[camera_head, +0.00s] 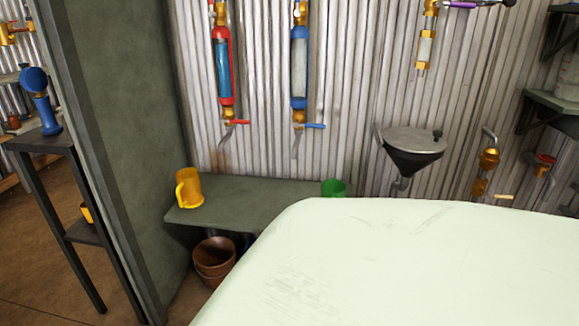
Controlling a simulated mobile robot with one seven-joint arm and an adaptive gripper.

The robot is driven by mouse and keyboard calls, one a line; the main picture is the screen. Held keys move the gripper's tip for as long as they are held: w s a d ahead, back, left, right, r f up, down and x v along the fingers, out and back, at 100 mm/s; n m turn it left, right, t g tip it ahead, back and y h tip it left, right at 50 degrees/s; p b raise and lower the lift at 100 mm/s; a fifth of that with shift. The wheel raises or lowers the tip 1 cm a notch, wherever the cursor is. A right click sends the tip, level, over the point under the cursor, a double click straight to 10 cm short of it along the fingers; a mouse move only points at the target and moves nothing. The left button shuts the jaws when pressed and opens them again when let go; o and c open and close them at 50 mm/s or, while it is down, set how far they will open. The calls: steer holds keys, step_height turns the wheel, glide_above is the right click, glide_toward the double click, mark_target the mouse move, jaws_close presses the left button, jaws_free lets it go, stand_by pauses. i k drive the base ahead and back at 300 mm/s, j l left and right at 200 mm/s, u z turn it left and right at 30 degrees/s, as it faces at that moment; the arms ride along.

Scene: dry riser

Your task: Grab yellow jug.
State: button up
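The yellow jug (188,188) stands upright on the left end of a dark grey-green shelf (245,192) against the corrugated wall. Its handle faces left and slightly toward me. Nothing touches it from above. A green cup or jug (333,188) stands at the shelf's right end, its lower part hidden. My gripper is not in view, so I cannot see where it is relative to the jug.
A large pale scuffed surface (420,265) fills the lower right and hides part of the shelf. A grey-green partition (125,110) stands close left of the jug. Stacked brown pots (213,262) sit below the shelf. Red (223,75) and blue (299,70) pipe fittings hang above.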

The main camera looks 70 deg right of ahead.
mark_target(189, 193)
steer(key=z, duration=1.85)
